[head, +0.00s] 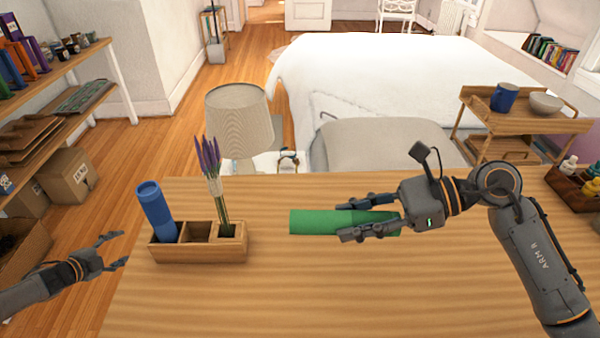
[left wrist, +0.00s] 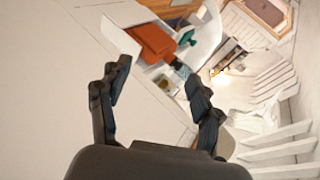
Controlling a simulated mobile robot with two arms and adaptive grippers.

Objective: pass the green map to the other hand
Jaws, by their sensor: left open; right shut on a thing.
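The green map (head: 313,222) is a rolled green tube, lying level over the wooden table in the head view. My right gripper (head: 345,218) is shut around it near its right part, and the left end sticks out free. I cannot tell whether the map touches the table. My left gripper (head: 122,250) is open and empty, off the table's left edge, far to the left of the map. Its open fingers (left wrist: 157,82) also show in the left wrist view, with nothing between them. The map is not clear in that view.
A wooden holder (head: 200,252) with a blue tube (head: 156,210) and purple flowers (head: 210,160) stands on the table (head: 330,290) between my left gripper and the map. A lamp (head: 240,118) stands behind. A dark box of bottles (head: 572,188) sits at the right. The table's front middle is clear.

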